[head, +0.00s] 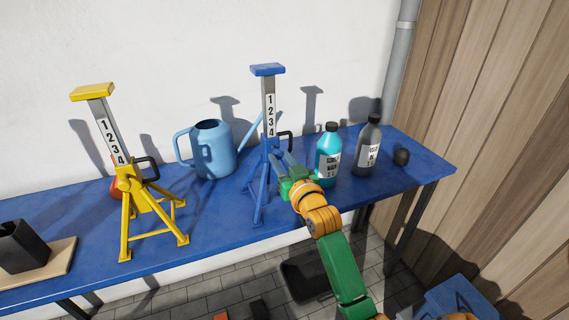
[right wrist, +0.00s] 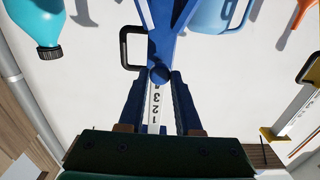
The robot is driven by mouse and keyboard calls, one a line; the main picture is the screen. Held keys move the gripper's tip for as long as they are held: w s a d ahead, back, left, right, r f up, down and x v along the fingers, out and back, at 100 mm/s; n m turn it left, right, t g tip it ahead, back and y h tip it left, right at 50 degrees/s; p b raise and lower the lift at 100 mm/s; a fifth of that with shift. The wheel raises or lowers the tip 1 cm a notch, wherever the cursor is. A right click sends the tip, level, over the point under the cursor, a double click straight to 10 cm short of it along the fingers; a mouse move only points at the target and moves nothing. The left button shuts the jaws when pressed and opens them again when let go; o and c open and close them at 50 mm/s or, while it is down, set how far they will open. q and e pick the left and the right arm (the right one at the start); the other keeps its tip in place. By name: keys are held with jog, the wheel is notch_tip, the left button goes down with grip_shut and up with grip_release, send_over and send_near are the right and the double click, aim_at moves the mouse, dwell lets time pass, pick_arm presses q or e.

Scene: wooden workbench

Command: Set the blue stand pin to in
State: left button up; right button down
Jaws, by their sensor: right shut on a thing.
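The blue stand (head: 262,190) stands upright on the blue bench, with a post numbered 1 to 4 and a black loop handle (head: 286,135) on its right side. My right gripper (head: 286,177) reaches to the front of the stand, below its collar. In the right wrist view, the fingers (right wrist: 158,92) are shut on the round blue head of the pin (right wrist: 160,75), in front of the numbered post. The black handle (right wrist: 125,48) is beside the fingers there. How deep the pin sits is hidden. My left gripper is not in view.
A teal bottle (head: 328,160) and a dark bottle (head: 369,150) stand close to the right of my gripper. A blue watering can (head: 212,150) and a yellow stand (head: 132,195) are to the left. The bench front (head: 220,225) is clear.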

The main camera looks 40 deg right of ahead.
jog(key=shift+w+d+f, duration=0.1)
jog(key=shift+w, duration=0.5)
jog(key=shift+s, duration=0.3)
jog(key=c, duration=0.8)
grip_release()
jog(key=shift+o, duration=1.2)
jog(key=shift+w, duration=0.15)
jog(key=b+v, duration=0.1)
jog(key=v, duration=0.6)
jog(key=shift+c, duration=0.2)
